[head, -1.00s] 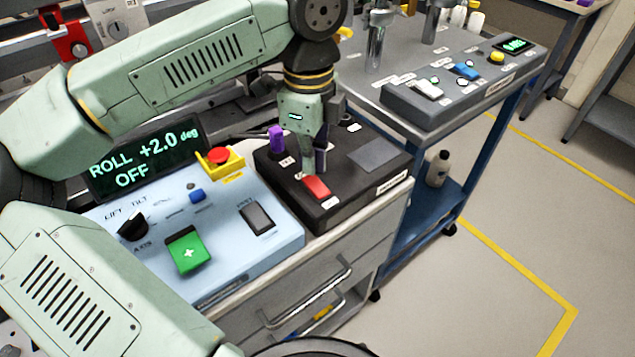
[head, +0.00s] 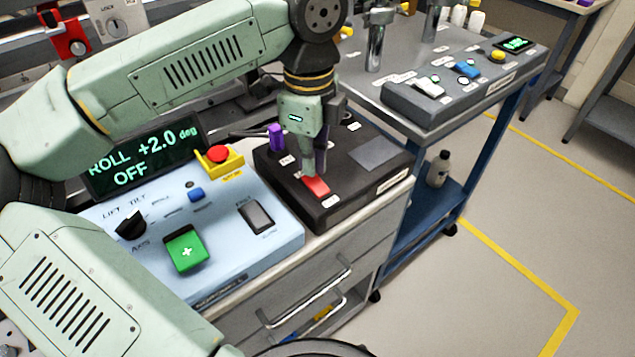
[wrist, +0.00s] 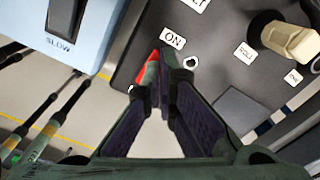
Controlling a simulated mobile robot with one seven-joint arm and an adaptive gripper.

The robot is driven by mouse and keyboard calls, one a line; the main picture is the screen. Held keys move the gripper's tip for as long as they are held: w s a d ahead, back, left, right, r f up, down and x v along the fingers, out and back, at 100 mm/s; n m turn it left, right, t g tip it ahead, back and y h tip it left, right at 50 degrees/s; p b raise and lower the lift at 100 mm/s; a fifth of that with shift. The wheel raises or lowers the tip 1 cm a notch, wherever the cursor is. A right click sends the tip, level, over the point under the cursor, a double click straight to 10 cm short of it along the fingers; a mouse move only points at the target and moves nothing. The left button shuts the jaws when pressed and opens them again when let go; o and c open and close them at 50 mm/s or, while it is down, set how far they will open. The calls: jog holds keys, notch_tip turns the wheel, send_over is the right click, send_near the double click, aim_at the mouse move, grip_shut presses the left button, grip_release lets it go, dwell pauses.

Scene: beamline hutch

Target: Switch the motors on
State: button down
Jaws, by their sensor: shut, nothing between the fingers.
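A red rocker switch (head: 316,188) sits on a black control box (head: 345,200). In the wrist view the red switch (wrist: 153,57) is partly hidden by my fingers, with an "ON" label (wrist: 173,41) beside it. My gripper (head: 319,172) is shut and empty, pointing down with its tips at the far end of the red switch. In the wrist view my gripper (wrist: 161,80) covers part of the switch; I cannot tell whether the tips touch it. A dark display (head: 145,165) reads "ROLL +2.0 deg OFF".
Left of the box is a light blue panel (head: 220,235) with a green cross button (head: 186,250), a black knob (head: 131,226) and a red emergency button (head: 217,154). A purple lever (head: 276,138) stands behind the switch. A grey box (head: 460,85) stands on the trolley at right.

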jog(key=shift+f+b, duration=0.85)
jog(key=shift+f, duration=0.05)
jog(key=shift+r, duration=0.2)
jog(key=shift+r+p, duration=1.95)
jog(key=shift+r, duration=1.4)
